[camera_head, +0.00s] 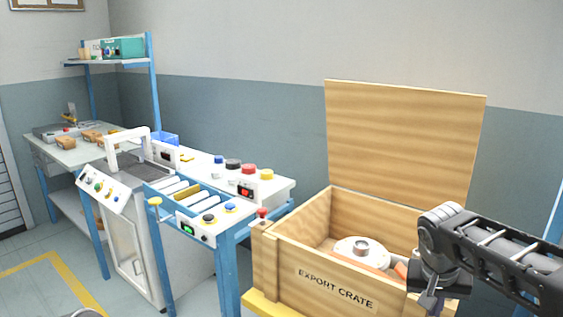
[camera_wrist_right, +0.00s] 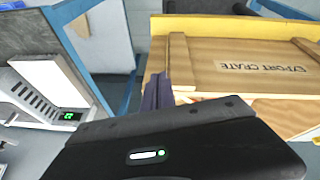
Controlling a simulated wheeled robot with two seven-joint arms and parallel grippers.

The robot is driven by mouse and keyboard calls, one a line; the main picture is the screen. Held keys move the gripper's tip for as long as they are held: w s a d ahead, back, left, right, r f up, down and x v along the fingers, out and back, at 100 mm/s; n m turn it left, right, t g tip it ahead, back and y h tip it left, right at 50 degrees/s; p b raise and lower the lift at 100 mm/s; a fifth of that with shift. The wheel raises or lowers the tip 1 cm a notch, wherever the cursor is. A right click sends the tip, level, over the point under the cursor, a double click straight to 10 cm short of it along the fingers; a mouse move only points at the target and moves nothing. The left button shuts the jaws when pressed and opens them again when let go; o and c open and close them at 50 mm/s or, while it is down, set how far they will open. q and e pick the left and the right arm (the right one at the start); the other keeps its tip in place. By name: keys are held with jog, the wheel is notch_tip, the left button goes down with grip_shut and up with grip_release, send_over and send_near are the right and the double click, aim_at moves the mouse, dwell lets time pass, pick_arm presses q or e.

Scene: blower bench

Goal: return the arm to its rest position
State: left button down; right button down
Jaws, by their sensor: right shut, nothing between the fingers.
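My right arm comes in from the right in the head view. Its gripper (camera_head: 432,300) points down in front of the right end of the export crate (camera_head: 290,273), and its fingers are shut with nothing between them. In the right wrist view the shut fingers (camera_wrist_right: 157,92) show beside the crate's front wall (camera_wrist_right: 215,82), apart from anything held. The wooden crate has its lid (camera_head: 403,135) standing open. A white round part with a metal hub (camera_head: 360,248) sits inside it. My arm hides the crate's right corner. My left gripper is not in view.
The crate stands on a yellow-edged support (camera_head: 262,305). To its left is a blue-framed bench (camera_head: 228,270) with rollers, buttons and coloured knobs. A white machine with a handle (camera_head: 127,150) and a table (camera_head: 70,153) stand farther left. Floor at the lower left is clear.

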jog(key=w+a+f+n+t+y, duration=0.2)
jog(key=w+a+f+n+y, duration=0.25)
jog(key=a+f, duration=0.4)
jog(key=s+a+f+y+p, duration=0.2)
jog(key=s+a+f+p, duration=0.1)
jog(key=a+f, duration=0.85)
jog(key=s+a+f+g+p, duration=0.1)
jog(key=s+f, duration=0.4)
jog(key=s, duration=0.3)
jog(key=s+a+f+m+g+p, duration=0.1)
jog(key=s+f+g, duration=0.1)
jog(key=s+f, duration=0.3)
jog(key=s+a+f+g+p, duration=0.1)
jog(key=s+f, duration=0.4)
jog(key=s, duration=0.7)
jog(key=shift+a+f+y, duration=0.35)
jog(key=shift+a, duration=0.1)
